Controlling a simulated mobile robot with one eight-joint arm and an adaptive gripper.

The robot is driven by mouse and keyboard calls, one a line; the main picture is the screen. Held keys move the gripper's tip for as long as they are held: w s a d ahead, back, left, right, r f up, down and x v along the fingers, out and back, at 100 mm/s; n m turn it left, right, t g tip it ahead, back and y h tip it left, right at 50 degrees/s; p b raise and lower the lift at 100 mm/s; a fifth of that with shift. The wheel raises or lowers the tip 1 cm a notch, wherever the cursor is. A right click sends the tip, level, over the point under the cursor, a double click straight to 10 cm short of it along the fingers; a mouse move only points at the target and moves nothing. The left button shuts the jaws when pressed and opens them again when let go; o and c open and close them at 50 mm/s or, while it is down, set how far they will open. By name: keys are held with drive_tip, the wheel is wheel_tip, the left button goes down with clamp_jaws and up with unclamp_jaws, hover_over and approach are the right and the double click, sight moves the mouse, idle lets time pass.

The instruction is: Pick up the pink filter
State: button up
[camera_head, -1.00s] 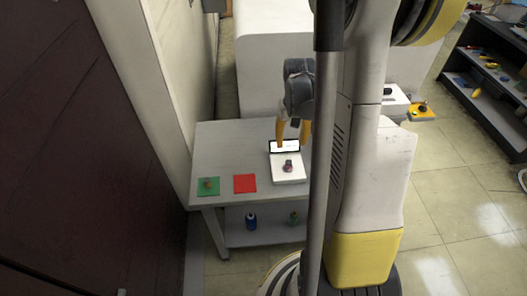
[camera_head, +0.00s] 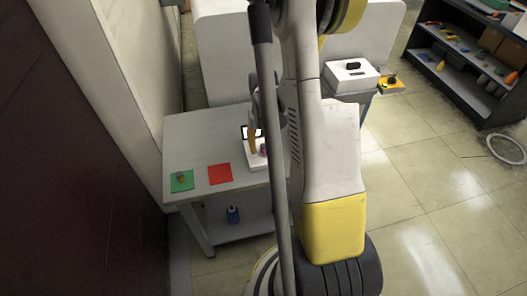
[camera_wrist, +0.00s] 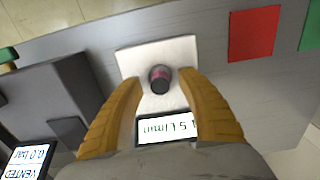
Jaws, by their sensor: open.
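The pink filter (camera_wrist: 160,79) is a small dark cylinder with a pink band. It stands on the white plate of a flow meter (camera_wrist: 181,50), whose lit display (camera_wrist: 166,128) faces up in the wrist view. In the head view, the filter (camera_head: 264,149) is partly hidden by my arm. My gripper (camera_wrist: 160,86) is open, with one orange finger on each side of the filter. Gaps show between both fingertips and the filter. In the head view, my gripper (camera_head: 253,140) is over the meter, largely hidden by my own arm.
The grey table (camera_head: 200,132) holds a red mat (camera_head: 220,174) and a green mat (camera_head: 181,187) with a small brownish item. A blue bottle (camera_head: 233,214) stands on its lower shelf. A wall stands at left; a dark shelf unit (camera_head: 470,85) is at right.

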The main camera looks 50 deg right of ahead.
sight(264, 146)
drive_tip(key=shift+r, duration=0.1)
clamp_jaws()
wheel_tip(264, 146, up, 10)
drive_tip(key=p, duration=0.4)
drive_tip(key=shift+p, duration=0.3)
